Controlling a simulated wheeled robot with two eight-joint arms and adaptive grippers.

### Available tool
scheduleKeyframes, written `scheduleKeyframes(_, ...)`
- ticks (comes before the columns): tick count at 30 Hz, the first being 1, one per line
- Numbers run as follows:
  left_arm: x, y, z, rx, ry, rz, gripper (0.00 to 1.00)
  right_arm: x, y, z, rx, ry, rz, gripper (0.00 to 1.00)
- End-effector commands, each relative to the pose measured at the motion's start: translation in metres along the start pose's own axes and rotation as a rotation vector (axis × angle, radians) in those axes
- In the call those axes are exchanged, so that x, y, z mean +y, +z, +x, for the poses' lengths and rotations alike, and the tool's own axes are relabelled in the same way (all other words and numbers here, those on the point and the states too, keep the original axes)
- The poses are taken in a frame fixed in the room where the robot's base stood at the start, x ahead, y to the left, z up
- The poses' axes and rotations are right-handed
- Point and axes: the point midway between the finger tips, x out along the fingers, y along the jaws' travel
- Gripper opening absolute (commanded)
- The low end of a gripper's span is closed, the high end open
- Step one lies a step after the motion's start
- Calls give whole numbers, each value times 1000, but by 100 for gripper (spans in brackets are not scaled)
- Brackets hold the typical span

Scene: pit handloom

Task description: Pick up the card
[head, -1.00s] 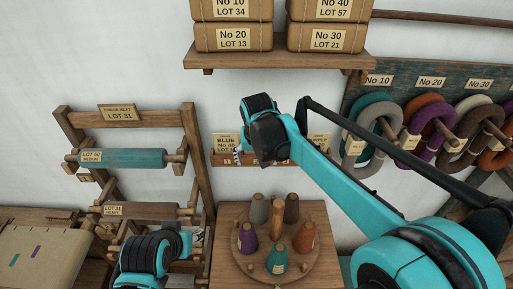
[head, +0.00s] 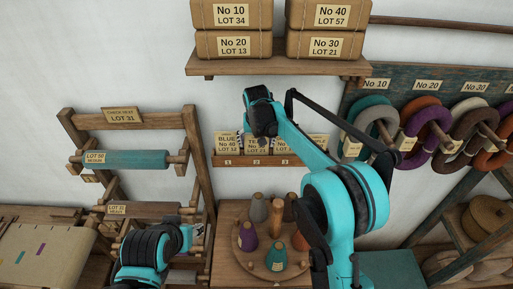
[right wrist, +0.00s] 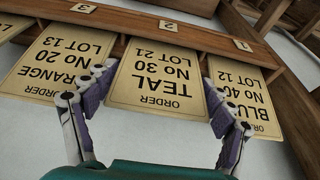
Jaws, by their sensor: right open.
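A rack (head: 235,162) on the wall holds several order cards in a row. The teal card, No 30, LOT 21 (right wrist: 158,82), stands in slot 2; in the head view it is partly hidden by my right gripper (head: 257,143). In the right wrist view, which is upside down, my right gripper (right wrist: 158,90) is open, its fingers on either side of the teal card. I cannot tell whether they touch it. The blue card (right wrist: 243,100) is in slot 1 and the orange card (right wrist: 52,68) in slot 3. My left gripper (head: 198,232) is low at the left, its jaws unclear.
Below the rack a table (head: 222,225) carries several yarn cones on a round stand. A shelf (head: 280,66) with labelled bundles is above. A wooden frame with rollers (head: 122,160) stands left, and hanging yarn rings (head: 425,130) are at the right.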

Motion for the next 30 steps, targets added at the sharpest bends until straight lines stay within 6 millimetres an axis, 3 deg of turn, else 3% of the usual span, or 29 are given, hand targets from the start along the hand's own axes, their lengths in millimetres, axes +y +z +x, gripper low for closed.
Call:
scheduleKeyframes(3, 0, -2, -2, 0, 0, 0, 40, 0, 0, 10, 0, 0, 0, 83)
scheduleKeyframes(10, 0, -1, -2, 0, 0, 0, 40, 0, 0, 13, 0, 0, 0, 83)
scheduleKeyframes(11, 0, -1, -2, 0, 0, 0, 40, 0, 0, 13, 0, 0, 0, 80)
scheduleKeyframes(14, 0, -1, -2, 0, 0, 0, 40, 0, 0, 13, 0, 0, 0, 55)
scheduleKeyframes(25, 0, -2, -2, 0, 0, 0, 40, 0, 0, 12, 0, 0, 0, 54)
scheduleKeyframes(30, 0, -5, -7, 0, 0, 0, 40, 3, -2, 2, 0, 0, 0, 54)
